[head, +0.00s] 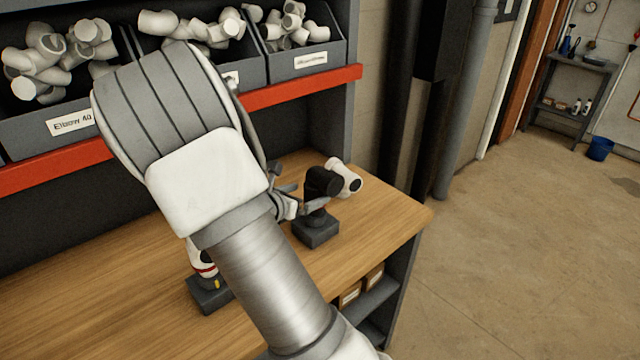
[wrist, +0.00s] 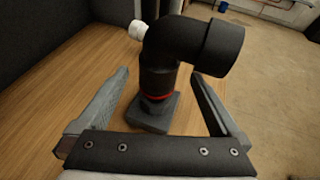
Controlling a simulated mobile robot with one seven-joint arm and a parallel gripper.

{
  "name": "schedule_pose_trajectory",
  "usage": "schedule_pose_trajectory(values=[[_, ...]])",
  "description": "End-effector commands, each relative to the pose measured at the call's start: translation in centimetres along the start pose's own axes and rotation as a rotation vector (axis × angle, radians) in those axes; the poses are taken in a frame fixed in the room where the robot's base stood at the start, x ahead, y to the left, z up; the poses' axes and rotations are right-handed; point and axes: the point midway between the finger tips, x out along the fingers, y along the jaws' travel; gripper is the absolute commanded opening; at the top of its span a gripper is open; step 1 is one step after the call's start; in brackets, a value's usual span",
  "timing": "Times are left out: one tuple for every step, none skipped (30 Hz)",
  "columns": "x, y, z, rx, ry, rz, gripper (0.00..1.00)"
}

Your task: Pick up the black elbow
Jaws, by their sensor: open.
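The black elbow (wrist: 176,48) stands upright on a dark grey base block (wrist: 150,122) in the wrist view, with a red ring low on it and its open end bent to the right. In the head view the black elbow (head: 322,183) is on its block (head: 316,232) near the right end of the wooden bench. My gripper (wrist: 160,75) is open, with one finger on each side of the elbow's lower part; I cannot tell whether either touches it. In the head view my arm hides most of my gripper (head: 294,197).
A white fitting (head: 345,177) lies behind the black elbow. Another white fitting with a red ring (head: 203,262) stands on a dark block, partly behind my arm. Bins of white fittings (head: 310,60) line the shelf with a red edge (head: 305,88). The floor right of the bench (head: 400,222) is clear.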

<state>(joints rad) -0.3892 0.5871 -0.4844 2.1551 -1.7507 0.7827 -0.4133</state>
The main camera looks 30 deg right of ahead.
Motion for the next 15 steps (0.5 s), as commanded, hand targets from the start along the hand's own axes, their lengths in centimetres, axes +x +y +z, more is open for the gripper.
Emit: schedule_pose_trajectory(values=[[0.9, 0.0, 0.1, -0.001, -0.002, -0.004, 1.0], [1.4, 0.0, 0.2, 0.0, -0.002, -0.005, 1.0], [2.0, 0.0, 0.2, -0.001, -0.001, -0.005, 1.0], [2.5, 0.1, 0.2, -0.002, -0.001, -0.003, 1.0], [2.9, 0.1, 0.2, -0.001, -0.002, -0.003, 1.0], [3.3, 0.1, 0.2, 0.0, -0.002, -0.004, 1.0], [3.5, 0.1, 0.2, 0.0, -0.001, -0.004, 1.0], [3.7, 0.1, 0.2, 0.0, -0.001, -0.003, 1.0], [3.9, 0.1, 0.2, 0.0, -0.001, -0.002, 1.0], [3.9, 0.1, 0.2, 0.0, -0.001, -0.001, 1.0], [4.0, 0.1, 0.2, 0.0, -0.001, -0.001, 1.0], [4.0, 0.1, 0.2, 0.0, -0.001, -0.001, 1.0], [4.0, 0.1, 0.2, 0.0, -0.001, -0.001, 1.0], [4.0, 0.1, 0.2, 0.0, -0.001, -0.001, 1.0], [3.9, 0.1, 0.2, 0.0, -0.001, -0.001, 1.0]])
